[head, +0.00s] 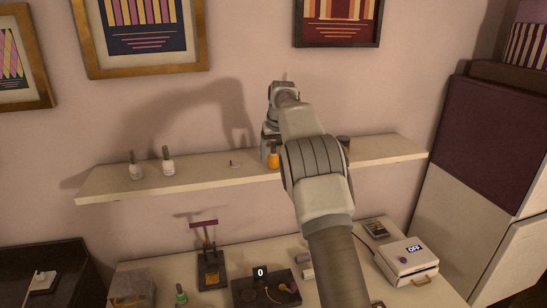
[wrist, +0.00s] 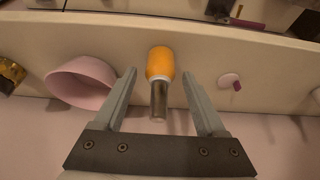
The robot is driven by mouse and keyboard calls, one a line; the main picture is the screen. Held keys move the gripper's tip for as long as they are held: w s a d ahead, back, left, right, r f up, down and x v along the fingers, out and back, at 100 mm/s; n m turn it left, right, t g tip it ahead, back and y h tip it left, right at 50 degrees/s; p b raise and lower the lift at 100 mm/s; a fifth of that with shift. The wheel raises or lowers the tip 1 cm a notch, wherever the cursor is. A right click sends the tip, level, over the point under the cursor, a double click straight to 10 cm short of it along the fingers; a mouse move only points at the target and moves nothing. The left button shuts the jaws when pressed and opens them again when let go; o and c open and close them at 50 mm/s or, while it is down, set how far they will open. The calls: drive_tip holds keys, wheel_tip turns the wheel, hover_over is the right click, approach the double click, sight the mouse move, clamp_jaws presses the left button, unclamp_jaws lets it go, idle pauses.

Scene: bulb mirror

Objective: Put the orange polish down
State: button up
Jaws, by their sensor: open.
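The orange polish (head: 274,160) stands on the wall shelf (head: 205,176), near its middle. In the wrist view the orange polish (wrist: 160,63) shows its round orange body and dark metallic cap, with the cap towards my gripper. My gripper (wrist: 160,75) is open, with one finger on each side of the bottle and a visible gap to both. In the head view my gripper (head: 268,146) is at the shelf, partly hidden behind my arm.
A pink bowl (wrist: 80,82) is left of the polish in the wrist view, and a small pink-purple item (wrist: 230,82) is right of it. Two pale polish bottles (head: 168,162) stand farther left on the shelf. A cluttered table (head: 200,298) lies below.

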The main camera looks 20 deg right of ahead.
drive_tip(key=s+a+r, duration=0.2)
drive_tip(key=s+r, duration=1.3)
drive_tip(key=r, duration=0.1)
drive_tip(key=s+a+t, duration=0.1)
drive_tip(key=s+a, duration=0.2)
drive_tip(key=s, duration=1.5)
drive_tip(key=s+a+f, duration=0.1)
drive_tip(key=s+f, duration=0.4)
drive_tip(key=s, duration=0.4)
drive_tip(key=s+a+f, duration=0.2)
drive_tip(key=s+f, duration=0.3)
drive_tip(key=s, duration=0.4)
wheel_tip(320, 180, down, 8)
drive_tip(key=b, duration=0.7)
drive_tip(key=shift+w+d, duration=0.2)
drive_tip(key=shift+w, duration=0.25)
